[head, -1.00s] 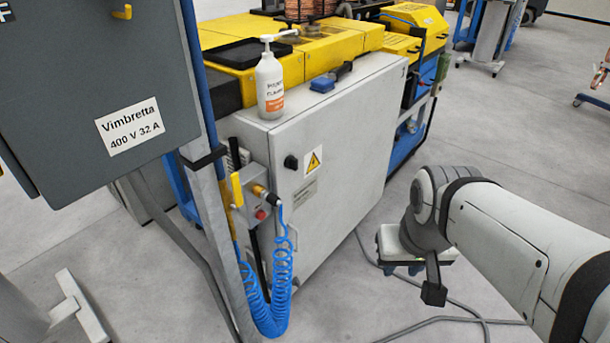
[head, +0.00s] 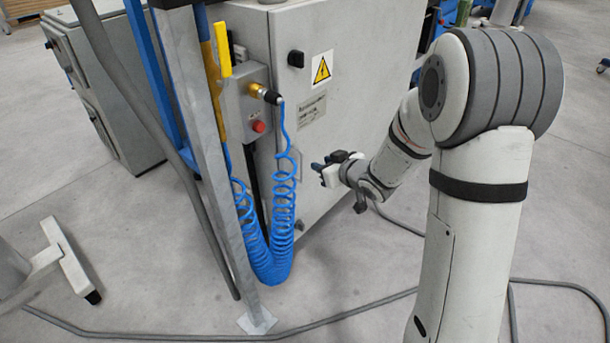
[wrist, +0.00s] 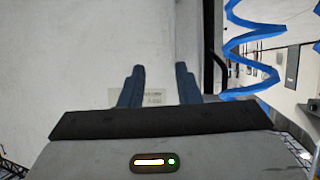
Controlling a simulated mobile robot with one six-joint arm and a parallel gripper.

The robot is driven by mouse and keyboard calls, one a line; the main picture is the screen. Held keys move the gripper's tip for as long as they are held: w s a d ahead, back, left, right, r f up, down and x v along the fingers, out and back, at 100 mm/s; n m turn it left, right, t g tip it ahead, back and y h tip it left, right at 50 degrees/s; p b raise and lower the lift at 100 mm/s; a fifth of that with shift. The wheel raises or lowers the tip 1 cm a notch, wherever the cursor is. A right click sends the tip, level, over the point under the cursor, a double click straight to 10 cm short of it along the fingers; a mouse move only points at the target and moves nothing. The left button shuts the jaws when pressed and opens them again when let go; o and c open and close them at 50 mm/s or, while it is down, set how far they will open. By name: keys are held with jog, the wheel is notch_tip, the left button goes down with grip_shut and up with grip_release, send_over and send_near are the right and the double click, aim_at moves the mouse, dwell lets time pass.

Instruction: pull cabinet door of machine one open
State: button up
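The grey cabinet door (head: 345,90) of the machine stands at the centre of the head view and looks shut. It has a black knob (head: 295,59) near its upper left edge, a yellow warning sign (head: 320,69) and a label plate (head: 311,109). My gripper (head: 318,165) is in front of the door's lower part, below the knob, with its fingers pointing left. In the wrist view the two blue fingers (wrist: 158,86) are apart with nothing between them. The pale door surface (wrist: 70,60) and the label plate are beyond them.
A coiled blue hose (head: 275,225) hangs left of my gripper, from a grey control box (head: 248,112) with a red button. It also shows in the wrist view (wrist: 240,50). A grey metal post (head: 212,150) stands in front. A cable (head: 330,320) runs across the floor.

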notch_tip(320, 180, down, 2)
jog(key=a+y, duration=0.1)
jog(key=a, duration=0.1)
jog(key=b, duration=0.2)
send_over(302, 180)
jog(key=f, duration=0.3)
jog(key=shift+w+n, duration=0.2)
jog(key=shift+n, duration=0.1)
jog(key=shift+c, duration=0.4)
grip_shut()
